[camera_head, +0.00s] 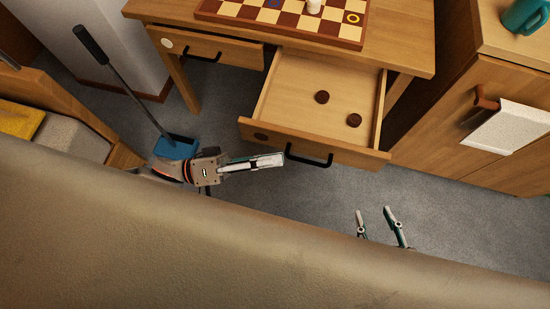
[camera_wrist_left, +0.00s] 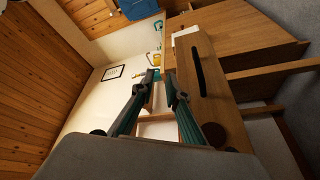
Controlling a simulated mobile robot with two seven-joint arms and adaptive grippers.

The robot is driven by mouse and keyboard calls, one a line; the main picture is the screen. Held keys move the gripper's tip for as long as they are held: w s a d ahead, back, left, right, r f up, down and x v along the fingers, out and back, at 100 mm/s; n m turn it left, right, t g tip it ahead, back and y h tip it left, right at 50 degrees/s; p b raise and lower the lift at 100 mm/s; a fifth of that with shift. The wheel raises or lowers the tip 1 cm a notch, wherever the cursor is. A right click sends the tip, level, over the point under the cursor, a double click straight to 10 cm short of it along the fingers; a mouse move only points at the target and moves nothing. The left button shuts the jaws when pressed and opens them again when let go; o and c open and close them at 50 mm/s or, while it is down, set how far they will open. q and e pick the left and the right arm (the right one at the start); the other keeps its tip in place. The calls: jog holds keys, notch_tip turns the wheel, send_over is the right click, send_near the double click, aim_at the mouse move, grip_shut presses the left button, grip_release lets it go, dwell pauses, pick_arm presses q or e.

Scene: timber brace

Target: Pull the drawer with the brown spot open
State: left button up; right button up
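The drawer with the brown spot (camera_head: 262,136) is pulled well out of the wooden table. Two dark brown checkers (camera_head: 322,97) (camera_head: 354,120) lie inside it. Its black bar handle (camera_head: 309,158) is on the front panel. The front panel also shows in the left wrist view (camera_wrist_left: 222,115), with the dark handle (camera_wrist_left: 197,70). My left gripper (camera_head: 282,159) is close to the handle's left end; its fingers (camera_wrist_left: 161,79) show a gap with nothing visibly held. My right gripper (camera_head: 375,215) is open and empty, in front of the drawer and apart from it.
A second drawer with a white spot (camera_head: 167,43) is shut at the left. A checkered board (camera_head: 280,22) lies on the tabletop (camera_head: 404,48). A blue dustpan (camera_head: 176,148) stands behind my left gripper. A cabinet with a white towel (camera_head: 508,127) is at the right.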

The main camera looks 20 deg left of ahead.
pick_arm(q)
jog(key=shift+s+f, duration=0.15)
jog(key=shift+f, duration=0.1)
jog(key=shift+d, duration=0.1)
jog(key=shift+f, duration=0.1)
dwell(0.3)
